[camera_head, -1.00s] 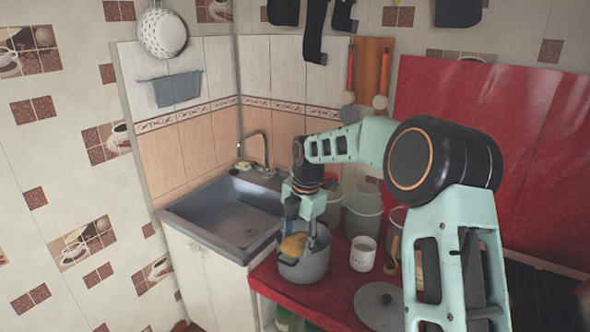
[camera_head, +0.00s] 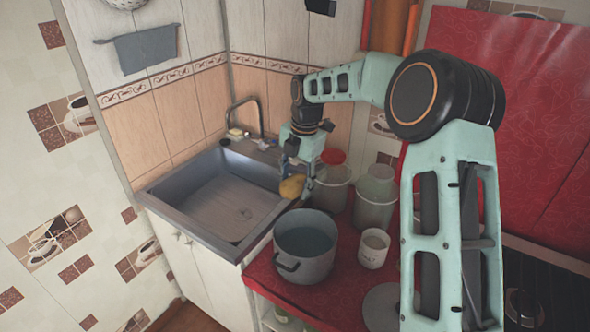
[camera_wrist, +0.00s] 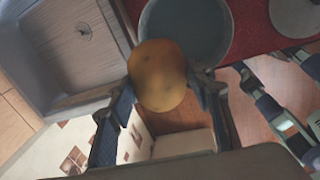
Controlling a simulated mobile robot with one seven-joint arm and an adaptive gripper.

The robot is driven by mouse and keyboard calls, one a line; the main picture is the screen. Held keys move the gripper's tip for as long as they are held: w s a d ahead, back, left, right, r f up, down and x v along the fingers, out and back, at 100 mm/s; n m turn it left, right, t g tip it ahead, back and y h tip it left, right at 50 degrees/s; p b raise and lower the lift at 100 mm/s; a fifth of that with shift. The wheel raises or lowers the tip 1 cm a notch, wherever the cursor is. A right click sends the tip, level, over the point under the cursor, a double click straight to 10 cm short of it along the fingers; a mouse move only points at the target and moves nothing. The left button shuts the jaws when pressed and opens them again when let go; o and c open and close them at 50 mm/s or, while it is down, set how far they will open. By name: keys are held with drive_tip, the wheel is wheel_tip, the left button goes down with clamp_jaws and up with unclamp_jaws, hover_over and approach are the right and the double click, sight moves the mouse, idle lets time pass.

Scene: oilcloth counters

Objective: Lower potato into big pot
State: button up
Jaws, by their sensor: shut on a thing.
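A yellow-brown potato (camera_head: 292,186) is held in my gripper (camera_head: 298,180), above the counter by the right rim of the sink. The big pot (camera_head: 305,262), grey with a dark handle, stands on the red counter nearer the camera, and I see into it. In the wrist view the potato (camera_wrist: 158,75) sits between the two fingers of my gripper (camera_wrist: 160,88). There the pot (camera_wrist: 186,30) shows beyond the potato, which overlaps part of its rim.
The sink (camera_head: 215,200) is left of the pot. A white mug (camera_head: 373,250) stands right of the pot, with lidded jars (camera_head: 375,200) behind it. A grey lid (camera_head: 382,305) lies at the front right, partly hidden by my arm.

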drive_tip(key=shift+w, duration=0.4)
wheel_tip(320, 180, down, 10)
drive_tip(key=b, duration=0.8)
drive_tip(key=shift+f+b, duration=3.45)
drive_tip(key=shift+f, duration=3.1)
drive_tip(key=shift+s+f+b, duration=0.1)
drive_tip(key=shift+f+b, duration=1.05)
drive_tip(key=shift+f, duration=1)
